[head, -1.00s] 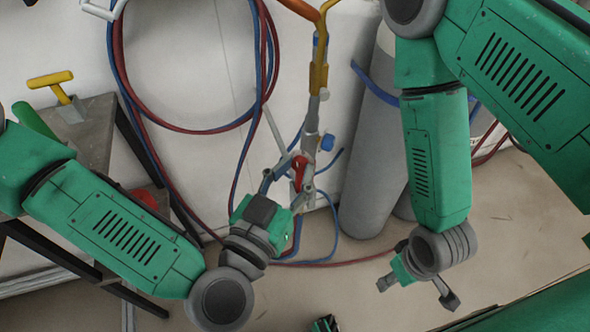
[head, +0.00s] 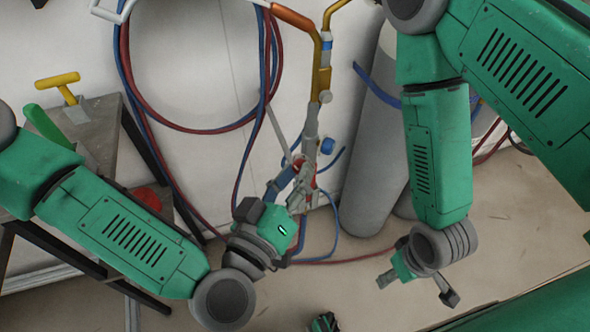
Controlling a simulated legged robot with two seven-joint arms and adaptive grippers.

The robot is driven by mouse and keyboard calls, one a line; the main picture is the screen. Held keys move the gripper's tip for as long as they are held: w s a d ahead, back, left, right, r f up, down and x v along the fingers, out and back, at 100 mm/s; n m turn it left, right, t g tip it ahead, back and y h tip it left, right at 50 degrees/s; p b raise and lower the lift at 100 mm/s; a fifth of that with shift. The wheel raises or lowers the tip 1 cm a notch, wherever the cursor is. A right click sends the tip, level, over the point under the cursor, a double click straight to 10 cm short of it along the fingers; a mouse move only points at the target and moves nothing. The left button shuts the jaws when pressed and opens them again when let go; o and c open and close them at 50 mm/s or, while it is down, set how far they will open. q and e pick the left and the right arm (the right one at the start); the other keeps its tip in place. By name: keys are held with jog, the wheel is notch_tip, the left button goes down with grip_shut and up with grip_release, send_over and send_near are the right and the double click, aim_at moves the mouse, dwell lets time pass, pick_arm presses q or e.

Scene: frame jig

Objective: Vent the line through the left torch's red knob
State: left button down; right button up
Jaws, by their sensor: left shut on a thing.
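The torch (head: 324,75) hangs upright in front of the white wall, with a brass upper body and a grey lower body. A blue knob (head: 327,145) sticks out on its right side. The red knob (head: 311,182) is at its lower end, mostly hidden by my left gripper. My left gripper (head: 301,184) is shut on the red knob, its wrist below and to the left. My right gripper (head: 418,282) hangs low at the right, away from the torch, with its fingers apart and nothing between them.
Coiled red and blue hoses (head: 190,125) hang on the wall left of the torch. A grey cylinder (head: 372,170) stands close behind at the right. A bench (head: 95,125) with a yellow-handled tool (head: 62,85) is at the left. Floor shows below.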

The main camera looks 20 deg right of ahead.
pick_arm(q)
jog(key=n, duration=0.3)
jog(key=shift+a+f+n, duration=0.1)
jog(key=shift+f+n, duration=0.2)
jog(key=shift+n, duration=0.1)
jog(key=n, duration=0.3)
jog(key=shift+n, duration=0.4)
jog(key=n, duration=0.3)
jog(key=n+b, duration=0.1)
jog(key=n, duration=0.2)
jog(key=shift+a+f, duration=0.1)
jog(key=shift+f, duration=0.1)
jog(key=shift+n, duration=0.4)
jog(key=c, duration=1.3)
grip_release()
jog(key=shift+w, duration=0.1)
jog(key=shift+w+d, duration=0.1)
jog(key=shift+d, duration=0.1)
jog(key=v, duration=1.2)
